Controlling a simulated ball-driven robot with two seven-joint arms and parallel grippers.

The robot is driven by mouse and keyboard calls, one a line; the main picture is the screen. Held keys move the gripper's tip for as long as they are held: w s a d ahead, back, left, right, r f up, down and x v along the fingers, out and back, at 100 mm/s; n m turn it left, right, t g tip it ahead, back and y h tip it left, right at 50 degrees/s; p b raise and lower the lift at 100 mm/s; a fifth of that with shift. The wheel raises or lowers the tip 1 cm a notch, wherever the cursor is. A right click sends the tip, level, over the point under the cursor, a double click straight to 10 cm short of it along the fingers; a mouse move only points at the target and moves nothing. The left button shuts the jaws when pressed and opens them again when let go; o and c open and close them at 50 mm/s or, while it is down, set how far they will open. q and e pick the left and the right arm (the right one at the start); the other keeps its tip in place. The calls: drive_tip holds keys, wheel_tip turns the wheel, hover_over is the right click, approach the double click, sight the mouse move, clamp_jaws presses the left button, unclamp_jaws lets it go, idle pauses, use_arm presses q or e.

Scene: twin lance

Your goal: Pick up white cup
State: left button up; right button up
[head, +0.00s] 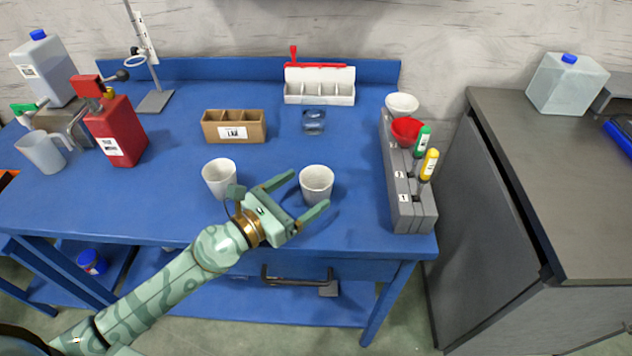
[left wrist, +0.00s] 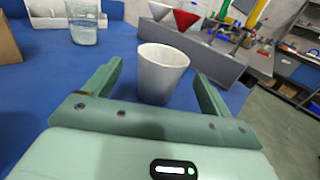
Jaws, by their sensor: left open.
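Two white cups stand upright on the blue table. The right white cup (head: 317,184) is between the open fingers of my left gripper (head: 305,193). In the left wrist view this cup (left wrist: 161,72) stands ahead, between the two green fingers (left wrist: 158,85), with gaps visible on both sides. The left white cup (head: 219,178) stands just left of my left gripper, beside the wrist. My right gripper is in neither view.
A brown divided box (head: 233,126), a glass beaker (head: 314,122) and a white divided tray (head: 320,86) stand behind the cups. A grey rack (head: 409,200) with funnels and bottles lines the right edge. A red canister (head: 117,132) stands at left.

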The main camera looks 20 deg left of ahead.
sight(327, 176)
use_arm(q)
drive_tip(key=x, duration=0.6)
drive_tip(key=shift+w+d+p, duration=0.1)
drive_tip(key=shift+d+p, duration=0.05)
drive_tip(key=shift+p, duration=0.2)
drive_tip(key=c, duration=1)
